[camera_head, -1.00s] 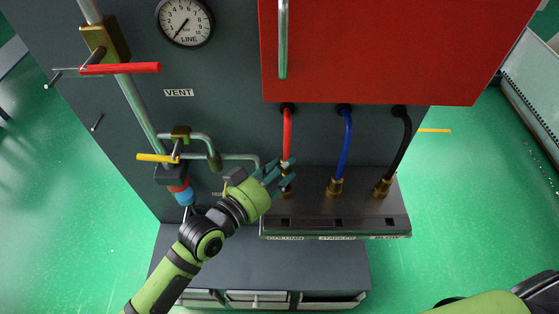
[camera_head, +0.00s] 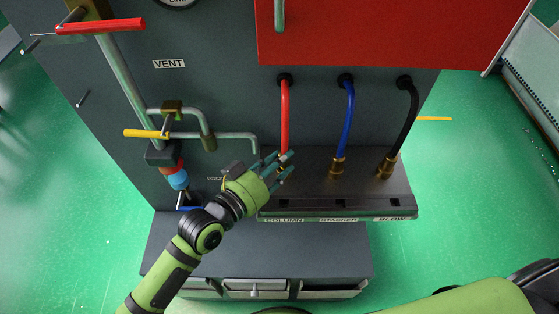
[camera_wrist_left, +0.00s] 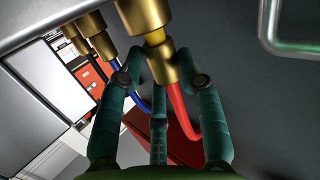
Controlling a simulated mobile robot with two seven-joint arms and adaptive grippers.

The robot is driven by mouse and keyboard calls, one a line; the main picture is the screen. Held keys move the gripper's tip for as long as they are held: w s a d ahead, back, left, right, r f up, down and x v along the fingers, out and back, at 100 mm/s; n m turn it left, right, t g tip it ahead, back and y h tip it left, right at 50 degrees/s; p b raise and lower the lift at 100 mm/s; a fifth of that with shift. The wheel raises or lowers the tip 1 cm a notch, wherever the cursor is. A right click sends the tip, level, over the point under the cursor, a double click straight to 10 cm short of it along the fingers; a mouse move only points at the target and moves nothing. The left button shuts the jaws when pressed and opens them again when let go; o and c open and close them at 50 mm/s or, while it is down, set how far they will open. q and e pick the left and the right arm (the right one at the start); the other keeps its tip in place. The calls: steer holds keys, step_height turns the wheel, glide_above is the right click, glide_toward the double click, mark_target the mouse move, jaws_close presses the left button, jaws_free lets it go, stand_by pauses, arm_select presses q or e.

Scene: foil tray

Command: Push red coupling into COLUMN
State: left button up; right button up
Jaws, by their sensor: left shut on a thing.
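In the left wrist view the red hose (camera_wrist_left: 179,112) enters the brass coupling (camera_wrist_left: 161,62), and my left gripper (camera_wrist_left: 160,84) is shut on the coupling. A brass fitting (camera_wrist_left: 144,14) lies in line with it, with a yellow band between them. The COLUMN label (camera_head: 284,220) is on the front edge of the steel shelf (camera_head: 310,185). My right gripper is out of view.
The blue hose (camera_head: 347,118) and black hose (camera_head: 408,120) end in brass couplings on the same shelf, right of the gripper. Pipes with a yellow-handled valve (camera_head: 146,133) and a red handle (camera_head: 101,26) stand left. The red cabinet (camera_head: 390,32) overhangs above.

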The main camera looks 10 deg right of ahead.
arm_select(q)
steer(key=shift+f+b, duration=0.45)
steer(key=shift+f, duration=0.15)
steer(key=o, duration=1.3)
steer(key=shift+f, duration=0.1)
